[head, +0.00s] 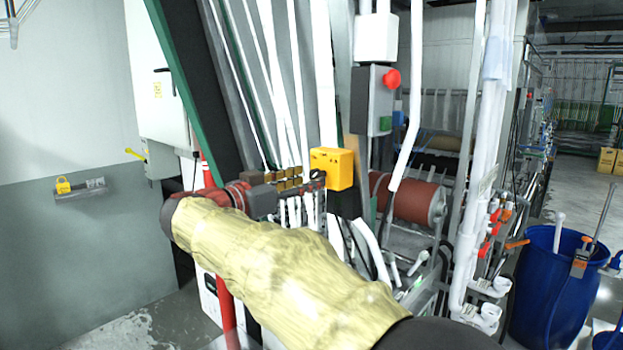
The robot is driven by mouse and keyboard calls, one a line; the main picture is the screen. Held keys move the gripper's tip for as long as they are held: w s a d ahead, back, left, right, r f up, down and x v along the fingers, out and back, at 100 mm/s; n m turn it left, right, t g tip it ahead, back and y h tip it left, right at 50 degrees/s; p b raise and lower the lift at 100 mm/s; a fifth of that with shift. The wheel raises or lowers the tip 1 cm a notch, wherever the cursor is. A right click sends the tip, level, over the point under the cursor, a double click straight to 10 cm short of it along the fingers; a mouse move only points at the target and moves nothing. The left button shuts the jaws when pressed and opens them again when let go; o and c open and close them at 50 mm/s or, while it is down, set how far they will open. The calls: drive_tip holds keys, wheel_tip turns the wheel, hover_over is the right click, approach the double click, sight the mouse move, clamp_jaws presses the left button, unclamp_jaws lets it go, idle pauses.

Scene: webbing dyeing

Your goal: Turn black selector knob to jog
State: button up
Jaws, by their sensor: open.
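A small yellow control box (338,168) is mounted on the machine frame near the middle of the head view. A dark shape shows at its left edge, where my gripper (312,187) ends; I cannot tell the black selector knob from my dark fingertips there. My gripper comes in from the left, roughly level, with its tips at or very near the box's left side. It looks empty and open. I cannot see whether it touches the knob, and the knob's setting and any jog marking cannot be read.
White straps run down the machine above my gripper. A grey box with a red button (391,79) and a green button (385,123) hangs above right. A reddish roller (408,199) and white pipes (478,170) lie to the right. A blue barrel (545,290) stands lower right.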

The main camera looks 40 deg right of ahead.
sight(319, 175)
drive_tip(key=shift+w+d, duration=0.1)
drive_tip(key=shift+d, duration=1.3)
drive_tip(key=shift+c, duration=0.9)
clamp_jaws()
